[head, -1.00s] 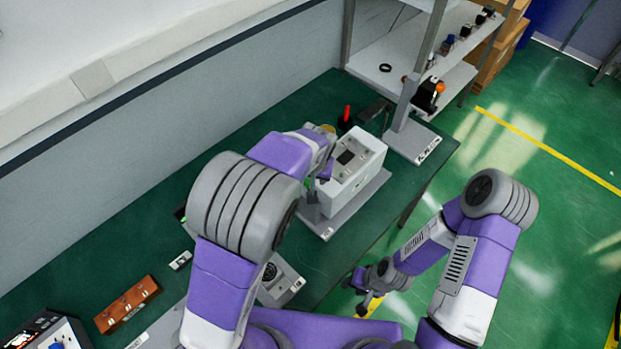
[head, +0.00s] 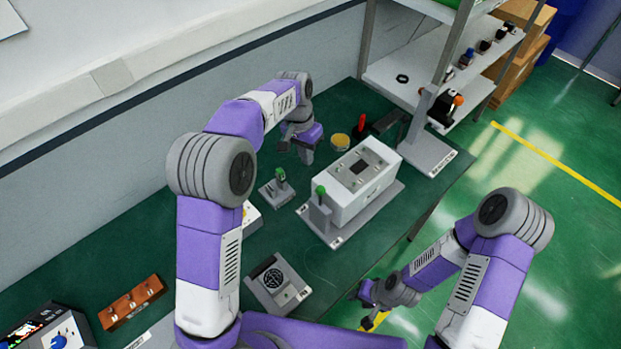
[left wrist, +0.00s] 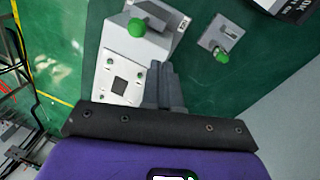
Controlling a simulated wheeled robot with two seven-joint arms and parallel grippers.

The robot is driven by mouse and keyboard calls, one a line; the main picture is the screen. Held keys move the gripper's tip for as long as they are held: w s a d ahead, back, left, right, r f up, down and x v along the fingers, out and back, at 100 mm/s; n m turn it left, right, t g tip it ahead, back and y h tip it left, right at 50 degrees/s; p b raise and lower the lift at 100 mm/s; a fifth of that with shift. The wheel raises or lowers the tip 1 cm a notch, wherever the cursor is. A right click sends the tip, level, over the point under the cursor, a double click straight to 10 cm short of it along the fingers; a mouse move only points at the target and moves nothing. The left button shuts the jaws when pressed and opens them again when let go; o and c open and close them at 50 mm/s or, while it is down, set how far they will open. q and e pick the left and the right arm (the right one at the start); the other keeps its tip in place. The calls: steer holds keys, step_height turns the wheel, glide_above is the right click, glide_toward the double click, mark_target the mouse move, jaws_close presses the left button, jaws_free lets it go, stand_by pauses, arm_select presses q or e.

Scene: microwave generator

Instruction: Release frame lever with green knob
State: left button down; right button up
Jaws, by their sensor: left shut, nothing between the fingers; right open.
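A white box-shaped unit (head: 362,180) sits in a grey frame (head: 338,236) on the green bench. A lever with a green knob (head: 320,191) stands upright at the frame's near left end; its knob also shows in the left wrist view (left wrist: 137,27). A second green knob (head: 280,173) tops a small separate stand to the left, also in the left wrist view (left wrist: 222,56). My left gripper (head: 306,154) is shut and empty, above the bench behind the small stand, apart from both knobs. My right gripper (head: 366,300) is open and empty, off the bench's front edge.
A yellow round container (head: 340,141) and a red-handled tool (head: 360,125) stand behind the box. A grey post stand (head: 426,146) is to its right. A grey device with a round grille (head: 275,284) lies nearer, with a brown block (head: 132,303) at left.

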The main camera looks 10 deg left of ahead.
arm_select(q)
steer(key=a+r+m+g+h, duration=0.1)
steer(key=a+r+h, duration=0.15)
steer(key=a, duration=0.25)
glide_above(320, 197)
steer(key=w+a, duration=0.2)
steer(key=a, duration=0.1)
steer(key=shift+f, duration=4.85)
steer(key=shift+a+y, duration=0.15)
steer(key=shift+y, duration=0.3)
